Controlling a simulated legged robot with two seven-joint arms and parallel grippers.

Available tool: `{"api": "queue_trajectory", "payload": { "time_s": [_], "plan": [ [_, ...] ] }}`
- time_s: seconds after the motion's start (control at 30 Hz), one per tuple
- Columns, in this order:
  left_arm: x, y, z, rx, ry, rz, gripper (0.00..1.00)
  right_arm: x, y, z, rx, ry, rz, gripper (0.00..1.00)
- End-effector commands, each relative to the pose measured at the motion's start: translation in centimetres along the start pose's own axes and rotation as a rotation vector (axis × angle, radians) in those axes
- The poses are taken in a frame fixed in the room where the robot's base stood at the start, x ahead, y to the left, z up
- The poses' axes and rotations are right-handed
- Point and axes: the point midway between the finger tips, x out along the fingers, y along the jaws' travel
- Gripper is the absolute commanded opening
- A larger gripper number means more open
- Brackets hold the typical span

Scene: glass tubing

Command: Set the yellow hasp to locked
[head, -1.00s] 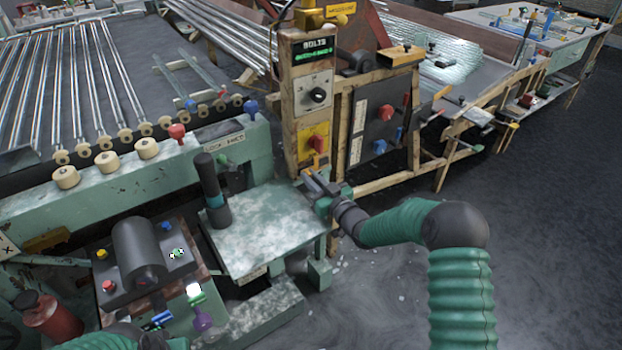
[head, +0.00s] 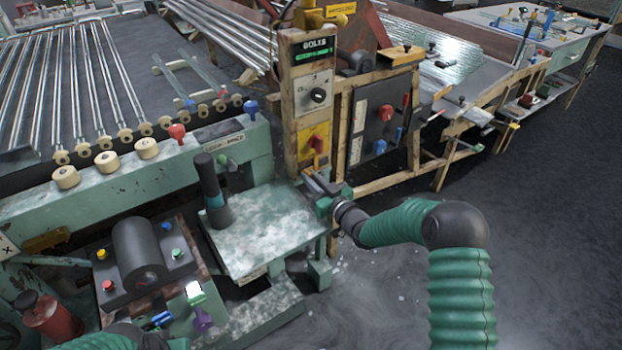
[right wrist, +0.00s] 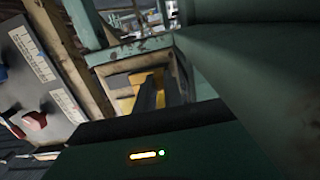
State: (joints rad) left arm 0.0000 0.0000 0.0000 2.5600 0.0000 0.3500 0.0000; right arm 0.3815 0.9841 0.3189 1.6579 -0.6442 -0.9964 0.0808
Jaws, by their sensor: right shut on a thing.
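A yellow plate with a red knob (head: 316,143) is on the front of the cream post. A small orange-yellow tab, apparently the yellow hasp (head: 316,163), hangs below it. My right gripper (head: 312,180) is at this tab, low on the post, shut on it. In the right wrist view the yellow piece (right wrist: 146,80) shows at the dark fingers, which hide part of it. Whether the hasp is in its locked position cannot be made out. My left arm shows at the bottom left edge; its gripper is out of view.
The cream post (head: 302,90) carries a dial and a lit display. A dark panel (head: 385,120) with red and blue knobs stands to its right. A green table with a worn top (head: 265,235) and an upright black handle (head: 210,185) is to the left. Open floor lies right.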

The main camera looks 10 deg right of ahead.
Motion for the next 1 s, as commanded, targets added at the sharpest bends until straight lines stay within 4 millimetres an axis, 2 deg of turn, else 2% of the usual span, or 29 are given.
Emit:
{"api": "queue_trajectory", "payload": {
  "time_s": [0.37, 0.6, 0.83, 0.87, 1.0],
  "plan": [
    [0.0, 0.0, 0.0, 0.0, 0.0, 0.0, 0.0, 0.0, 0.1, 0.1, 0.0, -0.001, 0.001, 0.0],
    [0.1, 0.0, 0.0, 0.0, 0.0, 0.0, 0.0, 0.0, 2.8, 0.1, -0.001, 0.0, 0.002, 0.0],
    [0.1, 0.0, 0.0, 0.0, 0.0, 0.0, 0.0, 0.0, 3.0, 0.0, 0.0, -0.001, 0.004, 0.0],
    [0.1, 0.0, 0.0, 0.0, 0.0, 0.0, 0.0, 0.0, 3.1, 0.0, 0.0, -0.001, 0.004, 0.14],
    [0.1, 0.0, 0.0, 0.0, 0.0, 0.0, 0.0, 0.0, 3.0, 0.0, 0.0, 0.0, 0.004, 0.32]
  ]
}}
